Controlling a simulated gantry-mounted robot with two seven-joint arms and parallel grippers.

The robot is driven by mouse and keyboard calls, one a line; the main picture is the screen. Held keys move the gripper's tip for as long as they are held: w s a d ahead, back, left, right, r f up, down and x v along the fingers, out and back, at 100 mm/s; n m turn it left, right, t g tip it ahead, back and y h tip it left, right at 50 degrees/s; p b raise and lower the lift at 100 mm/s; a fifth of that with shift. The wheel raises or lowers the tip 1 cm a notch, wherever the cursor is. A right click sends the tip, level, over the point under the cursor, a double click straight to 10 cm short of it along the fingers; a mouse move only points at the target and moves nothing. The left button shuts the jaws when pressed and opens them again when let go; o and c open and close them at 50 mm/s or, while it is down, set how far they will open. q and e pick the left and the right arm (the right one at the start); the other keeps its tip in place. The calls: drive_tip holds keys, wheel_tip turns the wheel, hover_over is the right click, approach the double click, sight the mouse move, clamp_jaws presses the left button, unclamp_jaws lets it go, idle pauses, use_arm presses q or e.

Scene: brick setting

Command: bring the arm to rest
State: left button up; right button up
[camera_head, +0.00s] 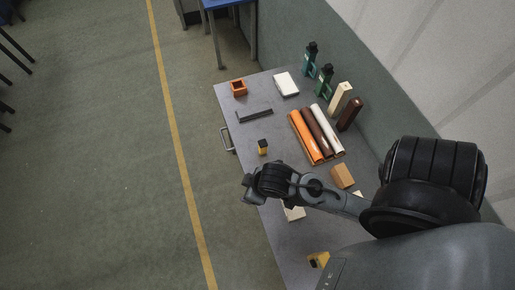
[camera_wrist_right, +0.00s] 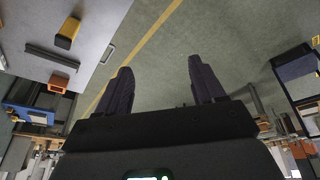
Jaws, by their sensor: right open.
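My right arm reaches in from the right in the head view. Its gripper (camera_head: 249,188) is over the left edge of the grey table (camera_head: 240,152), above the table and apart from the objects there. In the right wrist view my right gripper (camera_wrist_right: 162,88) is open, with its two dark fingers spread and nothing between them. Beyond the fingers is bare green floor. My left gripper is in neither view.
The table holds a yellow-and-black piece (camera_head: 263,148), a dark bar (camera_head: 254,115), an orange open box (camera_head: 239,87), a white block (camera_head: 286,84), a tan block (camera_head: 342,176) and several coloured rolls. My arm partly hides pale pieces. Floor (camera_head: 110,160) left of the table is clear.

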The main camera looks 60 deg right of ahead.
drive_tip(key=shift+s+d+r+g, duration=0.15)
drive_tip(key=shift+s, duration=0.35)
drive_tip(key=shift+s+d+r+g, duration=0.1)
drive_tip(key=shift+s+g, duration=0.05)
drive_tip(key=shift+s, duration=0.3)
